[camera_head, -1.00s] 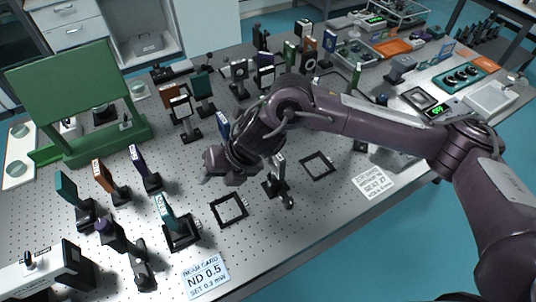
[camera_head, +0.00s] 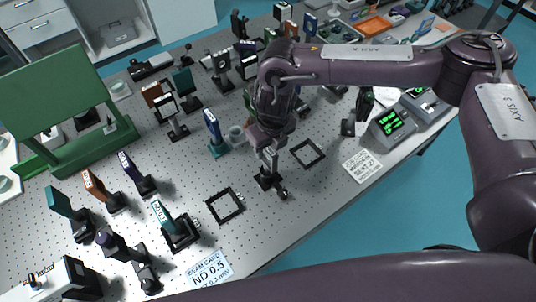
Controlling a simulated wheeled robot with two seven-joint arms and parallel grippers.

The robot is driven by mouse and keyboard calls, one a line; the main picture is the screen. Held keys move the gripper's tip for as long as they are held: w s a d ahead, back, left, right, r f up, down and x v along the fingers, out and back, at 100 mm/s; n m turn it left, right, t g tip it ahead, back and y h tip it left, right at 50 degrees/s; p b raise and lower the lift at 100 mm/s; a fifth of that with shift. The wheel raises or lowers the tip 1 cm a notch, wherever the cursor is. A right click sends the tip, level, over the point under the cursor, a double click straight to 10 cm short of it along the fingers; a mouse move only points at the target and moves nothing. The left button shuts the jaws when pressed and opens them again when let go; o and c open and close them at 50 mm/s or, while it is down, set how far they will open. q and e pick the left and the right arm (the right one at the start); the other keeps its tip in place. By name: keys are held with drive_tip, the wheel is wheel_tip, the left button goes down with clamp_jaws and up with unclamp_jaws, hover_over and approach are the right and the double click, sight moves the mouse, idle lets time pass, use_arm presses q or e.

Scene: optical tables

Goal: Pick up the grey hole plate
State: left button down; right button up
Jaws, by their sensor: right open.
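A small grey plate (camera_head: 270,158) on a black post and foot (camera_head: 268,181) stands upright on the perforated table; it looks like the grey hole plate, though its hole cannot be made out. My right gripper (camera_head: 267,142) points down just above this plate. Its jaws are open, with the plate's top close beneath or between them; the exact contact is hidden. My left gripper is not in view.
Empty black square frames lie to the left (camera_head: 225,205) and right (camera_head: 307,153). A teal plate (camera_head: 163,217) stands in a similar frame. A blue plate on a post (camera_head: 212,130) is close left. A card reading ND 0.5 (camera_head: 208,271) lies at the front edge.

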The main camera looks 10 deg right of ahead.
drive_tip(key=shift+f, duration=0.7)
clamp_jaws()
drive_tip(key=shift+r, duration=0.1)
